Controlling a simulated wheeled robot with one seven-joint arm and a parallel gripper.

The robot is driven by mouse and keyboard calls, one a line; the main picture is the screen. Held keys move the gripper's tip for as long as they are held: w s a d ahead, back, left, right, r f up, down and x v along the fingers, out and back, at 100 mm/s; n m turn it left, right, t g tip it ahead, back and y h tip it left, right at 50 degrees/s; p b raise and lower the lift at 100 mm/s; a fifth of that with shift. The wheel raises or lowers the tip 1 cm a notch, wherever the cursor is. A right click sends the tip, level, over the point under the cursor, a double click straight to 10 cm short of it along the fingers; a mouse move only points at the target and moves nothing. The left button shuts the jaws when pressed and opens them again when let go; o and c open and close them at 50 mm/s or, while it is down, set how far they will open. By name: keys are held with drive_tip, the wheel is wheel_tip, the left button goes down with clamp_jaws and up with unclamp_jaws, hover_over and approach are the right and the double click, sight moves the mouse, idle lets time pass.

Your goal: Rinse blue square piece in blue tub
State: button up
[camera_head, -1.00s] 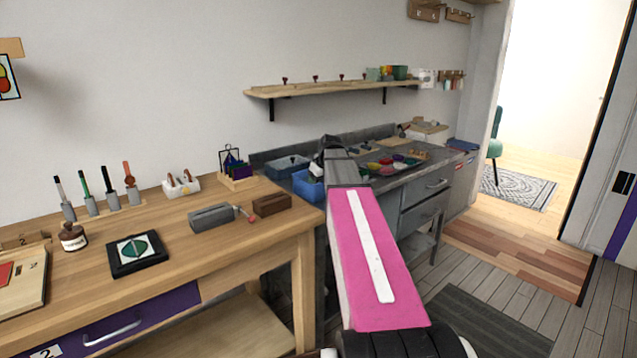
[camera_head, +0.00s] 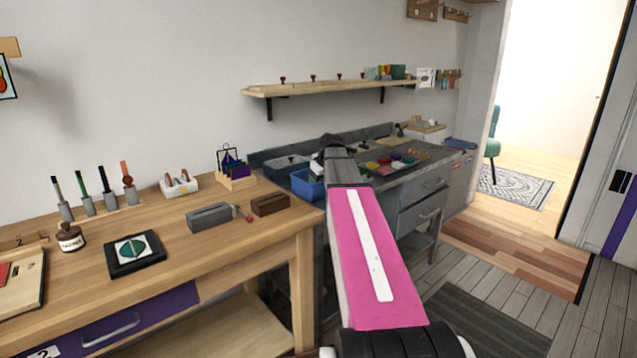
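The blue tub (camera_head: 304,186) stands on the grey counter, just past the right end of the wooden bench. My arm reaches out over the counter, and my gripper (camera_head: 326,146) is at its far end, beside and above the tub's right side. The arm's grey end covers part of the tub. The gripper's fingers are small and dark, and I cannot tell whether they are open or shut. I cannot make out a blue square piece in or near the gripper.
A grey-blue tray (camera_head: 286,166) stands behind the tub. Colored pieces (camera_head: 385,161) lie on the counter to the right. The wooden bench (camera_head: 170,230) on the left holds a brown block (camera_head: 270,205) and a grey block (camera_head: 209,217). A wooden shelf (camera_head: 325,86) hangs above.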

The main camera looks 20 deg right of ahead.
drive_tip(key=shift+s+a, duration=0.25)
drive_tip(key=shift+a, duration=0.3)
idle(0.5)
drive_tip(key=shift+r, duration=5.75)
